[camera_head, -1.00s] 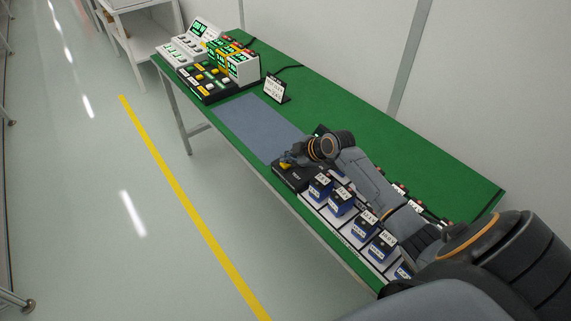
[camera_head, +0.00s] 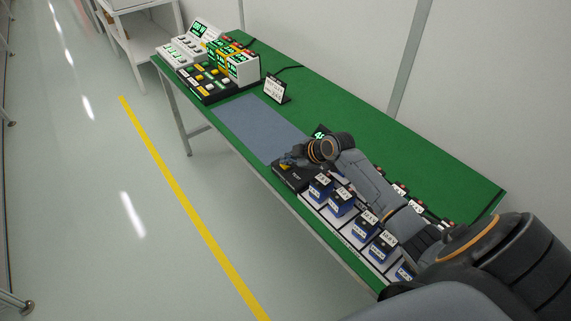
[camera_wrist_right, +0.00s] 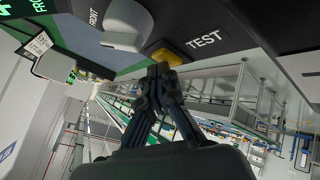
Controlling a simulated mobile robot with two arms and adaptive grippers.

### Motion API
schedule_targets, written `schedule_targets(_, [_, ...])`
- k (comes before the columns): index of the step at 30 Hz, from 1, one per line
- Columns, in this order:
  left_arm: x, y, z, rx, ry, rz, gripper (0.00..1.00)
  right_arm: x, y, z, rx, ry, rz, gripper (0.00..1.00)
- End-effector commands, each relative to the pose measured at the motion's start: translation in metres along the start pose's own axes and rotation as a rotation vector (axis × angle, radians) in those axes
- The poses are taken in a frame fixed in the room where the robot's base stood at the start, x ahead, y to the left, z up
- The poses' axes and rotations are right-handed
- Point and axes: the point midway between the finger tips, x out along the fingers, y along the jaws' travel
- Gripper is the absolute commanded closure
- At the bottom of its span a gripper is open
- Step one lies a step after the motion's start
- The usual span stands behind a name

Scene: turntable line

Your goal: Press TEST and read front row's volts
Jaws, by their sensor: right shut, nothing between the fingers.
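The black tester box (camera_head: 291,176) with a TEST label (camera_wrist_right: 204,39) stands at the near end of the blue-grey mat. My right gripper (camera_head: 287,160) is shut and empty, its tips at the yellow TEST button (camera_wrist_right: 168,52); they look in contact with it. A small display (camera_head: 319,132) behind my right wrist is lit with green digits; it starts with "4", and the rest is hidden. A row of blue blocks (camera_head: 341,201) with white labels stands in a white tray along the front edge. My left gripper is out of view.
More blocks with red tops (camera_head: 400,188) stand behind, partly hidden by my right arm. A small sign (camera_head: 274,90) stands beyond the mat (camera_head: 257,126). Panels with lit green displays (camera_head: 242,66) fill the far end of the green table (camera_head: 440,166).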

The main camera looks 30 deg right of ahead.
Motion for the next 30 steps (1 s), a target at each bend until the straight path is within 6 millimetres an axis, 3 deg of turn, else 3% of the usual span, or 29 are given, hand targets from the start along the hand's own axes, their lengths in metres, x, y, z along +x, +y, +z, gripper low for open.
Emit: schedule_targets(30, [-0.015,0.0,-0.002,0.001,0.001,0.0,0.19,-0.012,0.009,-0.008,0.001,-0.001,-0.001,1.0])
